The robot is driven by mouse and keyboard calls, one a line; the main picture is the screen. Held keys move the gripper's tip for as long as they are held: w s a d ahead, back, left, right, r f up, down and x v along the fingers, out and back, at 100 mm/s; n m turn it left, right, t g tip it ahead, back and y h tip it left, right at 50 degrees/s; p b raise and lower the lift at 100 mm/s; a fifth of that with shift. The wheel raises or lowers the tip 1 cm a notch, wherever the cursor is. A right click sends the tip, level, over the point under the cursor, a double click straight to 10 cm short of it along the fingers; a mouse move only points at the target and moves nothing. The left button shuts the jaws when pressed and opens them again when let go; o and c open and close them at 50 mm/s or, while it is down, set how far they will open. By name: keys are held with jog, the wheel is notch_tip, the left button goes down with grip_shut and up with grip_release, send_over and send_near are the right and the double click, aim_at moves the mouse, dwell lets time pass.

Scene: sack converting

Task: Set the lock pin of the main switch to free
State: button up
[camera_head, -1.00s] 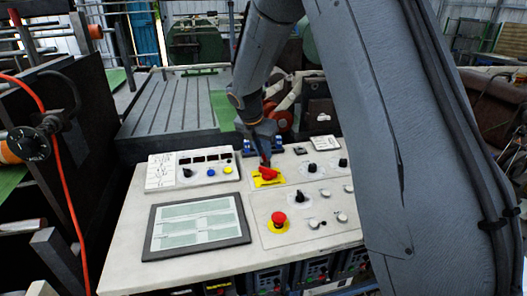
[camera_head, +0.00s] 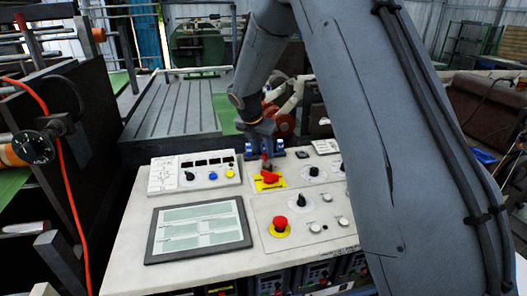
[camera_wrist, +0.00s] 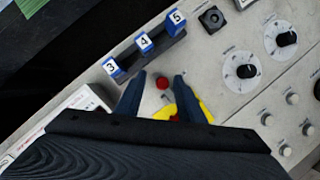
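The main switch is a red handle (camera_head: 270,178) on a yellow plate (camera_head: 259,186), on the sloping white control panel. In the wrist view the yellow plate (camera_wrist: 206,112) shows partly, with the red handle mostly hidden behind my gripper. A small red ball-ended pin (camera_wrist: 162,82), apparently the lock pin, stands just beyond the plate. My gripper (camera_wrist: 160,79) points down at the panel with its two dark fingers apart, one on each side of the red ball. I cannot tell whether either finger touches it. In the head view my gripper (camera_head: 266,152) is just above and behind the switch.
Blue blocks numbered 3, 4 and 5 (camera_wrist: 144,42) stand close to my fingers. Black rotary knobs (camera_wrist: 246,71) lie to the right. A red emergency button (camera_head: 280,224) and a framed screen (camera_head: 199,229) are nearer the front. A small button box (camera_head: 195,173) is at the left.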

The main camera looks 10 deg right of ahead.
jog(key=shift+s, duration=0.1)
jog(key=b+v, duration=0.2)
jog(key=v, duration=0.5)
jog(key=shift+r, duration=0.35)
jog(key=shift+s+a, duration=0.1)
jog(key=shift+s, duration=0.05)
